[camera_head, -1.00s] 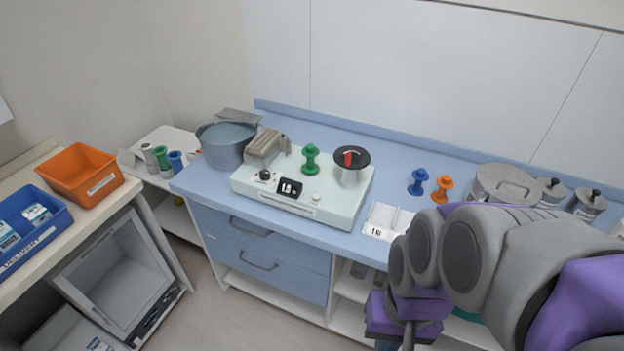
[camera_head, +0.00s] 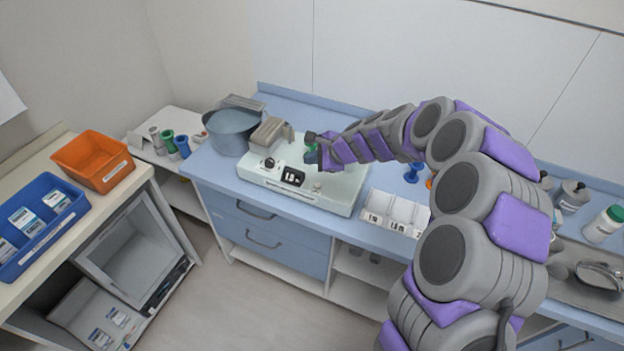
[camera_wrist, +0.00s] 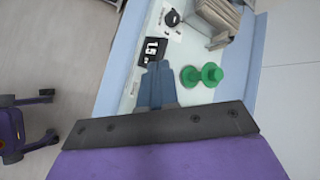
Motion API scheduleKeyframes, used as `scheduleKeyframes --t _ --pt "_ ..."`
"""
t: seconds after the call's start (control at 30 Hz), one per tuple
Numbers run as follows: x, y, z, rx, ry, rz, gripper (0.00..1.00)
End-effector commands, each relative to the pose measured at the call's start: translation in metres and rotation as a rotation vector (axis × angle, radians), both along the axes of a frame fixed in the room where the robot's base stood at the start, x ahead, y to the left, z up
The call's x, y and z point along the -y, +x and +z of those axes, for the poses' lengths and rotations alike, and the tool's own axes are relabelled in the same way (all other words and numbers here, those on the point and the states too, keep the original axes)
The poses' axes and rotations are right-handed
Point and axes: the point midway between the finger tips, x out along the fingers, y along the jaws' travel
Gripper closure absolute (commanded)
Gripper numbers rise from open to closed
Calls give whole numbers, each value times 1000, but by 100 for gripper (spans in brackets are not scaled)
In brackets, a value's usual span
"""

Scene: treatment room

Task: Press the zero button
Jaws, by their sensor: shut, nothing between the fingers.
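The pale green scale (camera_head: 335,196) stands on the blue counter, with a dark knob and a lit display (camera_head: 294,176) on its front. The display also shows in the wrist view (camera_wrist: 153,52). A small light button (camera_head: 317,187) sits right of the display; I cannot read a label on it. My gripper (camera_head: 311,146) is over the scale, shut and empty. In the wrist view its closed fingers (camera_wrist: 157,70) point toward the display, beside a green spool-shaped weight (camera_wrist: 210,73). My arm hides the right rear of the scale.
A grey pot (camera_head: 231,131) stands left of the scale, and a grey-brown block (camera_head: 270,132) is on its back left. A white compartment tray (camera_head: 397,211) is at its right. An orange bin (camera_head: 92,160) and blue bin (camera_head: 36,228) stand on the left table.

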Motion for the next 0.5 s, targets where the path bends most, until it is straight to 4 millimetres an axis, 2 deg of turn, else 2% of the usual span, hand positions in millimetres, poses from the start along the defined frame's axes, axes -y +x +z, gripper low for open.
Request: scheduleKeyframes --t 0.1,0.2,0.5 --pt "10 20 -11 -24 22 -95 100" --pt "8 28 -19 -37 28 -135 100" --pt "-4 30 -23 -39 20 -146 100"
